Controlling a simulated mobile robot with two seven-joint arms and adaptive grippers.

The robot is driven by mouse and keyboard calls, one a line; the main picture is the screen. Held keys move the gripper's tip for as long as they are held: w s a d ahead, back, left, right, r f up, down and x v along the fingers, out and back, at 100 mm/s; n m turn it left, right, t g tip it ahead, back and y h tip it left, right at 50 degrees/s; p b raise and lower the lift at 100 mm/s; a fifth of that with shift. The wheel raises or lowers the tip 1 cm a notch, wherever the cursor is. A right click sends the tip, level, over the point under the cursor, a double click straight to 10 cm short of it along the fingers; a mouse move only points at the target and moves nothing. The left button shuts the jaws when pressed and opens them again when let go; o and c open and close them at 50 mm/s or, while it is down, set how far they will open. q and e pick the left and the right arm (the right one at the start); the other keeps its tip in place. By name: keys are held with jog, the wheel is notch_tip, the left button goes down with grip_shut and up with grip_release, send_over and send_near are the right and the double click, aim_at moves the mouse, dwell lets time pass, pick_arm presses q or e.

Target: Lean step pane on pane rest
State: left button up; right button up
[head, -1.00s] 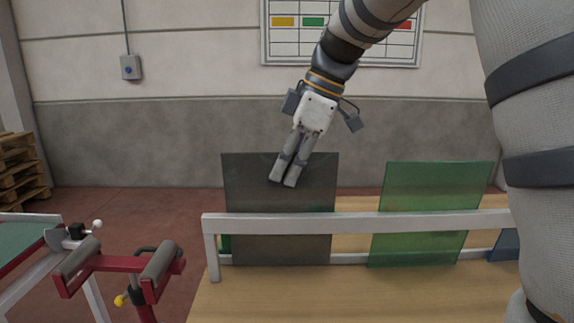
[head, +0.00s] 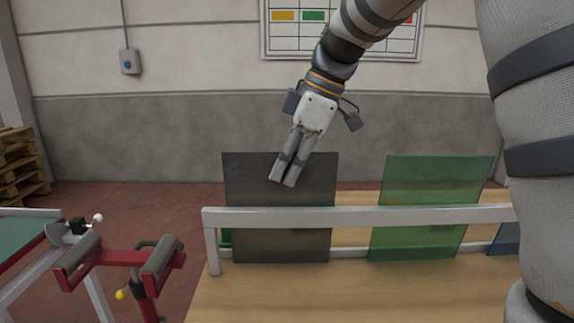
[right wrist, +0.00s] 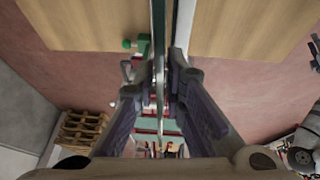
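A dark grey see-through pane (head: 252,185) stands upright, slightly tilted, at the left end of a white metal pane rest (head: 350,215). The pane's foot is down near the low back bar. My right gripper (head: 283,182) reaches down over the pane's upper edge, its fingers close together. In the right wrist view the pane shows edge-on (right wrist: 159,45) between the two fingers (right wrist: 160,75), which look shut on it. I cannot tell how firm the contact is. My left gripper is not in view.
A green pane (head: 430,178) leans at the rest to the right, with a blue pane (head: 508,240) partly hidden behind my arm. The wooden tabletop (head: 330,295) is clear in front. A red roller stand (head: 120,260) stands left, with pallets (head: 20,165) beyond.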

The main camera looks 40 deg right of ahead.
jog(key=shift+o, duration=0.8)
jog(key=shift+s+d+r, duration=0.15)
jog(key=shift+r, duration=0.25)
jog(key=shift+v, duration=0.95)
jog(key=s+d, duration=0.7)
jog(key=s, duration=0.2)
jog(key=shift+s+d, duration=0.2)
jog(key=shift+d, duration=0.1)
